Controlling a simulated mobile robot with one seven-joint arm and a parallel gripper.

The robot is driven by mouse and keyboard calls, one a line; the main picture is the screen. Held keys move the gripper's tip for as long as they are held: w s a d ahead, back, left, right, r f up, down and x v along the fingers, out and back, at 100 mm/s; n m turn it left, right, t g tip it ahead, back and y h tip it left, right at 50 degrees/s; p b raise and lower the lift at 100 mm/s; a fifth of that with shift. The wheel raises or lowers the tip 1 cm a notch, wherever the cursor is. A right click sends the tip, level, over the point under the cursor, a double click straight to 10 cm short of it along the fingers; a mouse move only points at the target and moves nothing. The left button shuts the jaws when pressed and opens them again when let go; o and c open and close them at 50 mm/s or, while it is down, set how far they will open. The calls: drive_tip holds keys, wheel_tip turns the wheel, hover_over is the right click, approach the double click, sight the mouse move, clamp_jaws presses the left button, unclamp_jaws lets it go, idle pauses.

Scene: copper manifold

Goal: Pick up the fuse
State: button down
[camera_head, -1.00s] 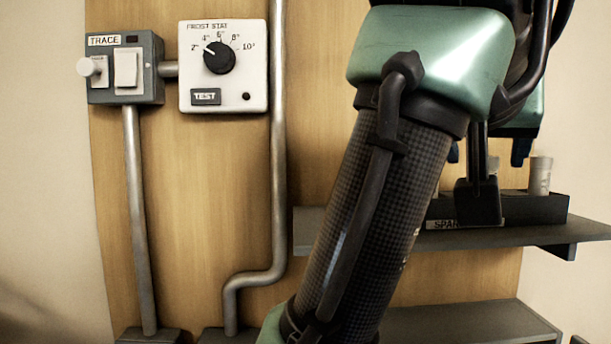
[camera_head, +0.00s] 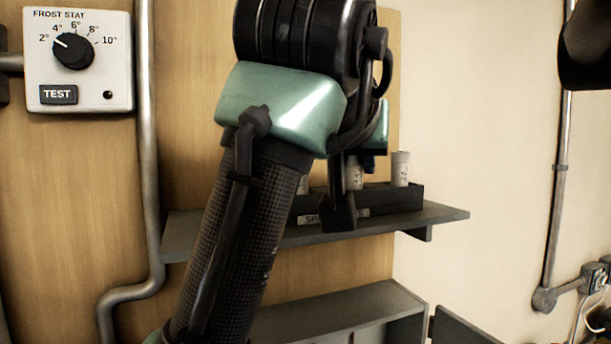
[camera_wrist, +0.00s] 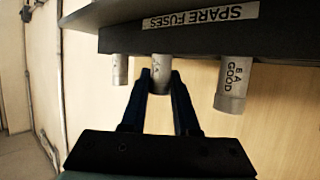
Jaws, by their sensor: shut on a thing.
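Three pale grey fuses stand in a row in a dark rack. In the wrist view, where the picture is upside down, my gripper (camera_wrist: 162,78) is shut on the middle fuse (camera_wrist: 161,68), one finger at each side. A fuse marked GOOD (camera_wrist: 234,86) is to its right, and another fuse (camera_wrist: 119,70) is to its left, both clear of the fingers. The held fuse still appears to be at the rack. In the head view, the held fuse (camera_head: 354,174) shows partly behind my arm, and an end fuse (camera_head: 400,168) stands to its right. My arm hides most of the gripper there.
The rack (camera_head: 405,197), labelled SPARE FUSES (camera_wrist: 200,17), sits on a grey wall shelf (camera_head: 440,214). A frost stat box (camera_head: 108,75) and a vertical pipe (camera_head: 147,110) are at the left. A grey cabinet (camera_head: 340,312) is below. The right wall has a thin pipe (camera_head: 557,190).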

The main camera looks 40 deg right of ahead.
idle(0.3)
drive_tip(key=shift+r+b, duration=1.2)
drive_tip(key=shift+r, duration=3.8)
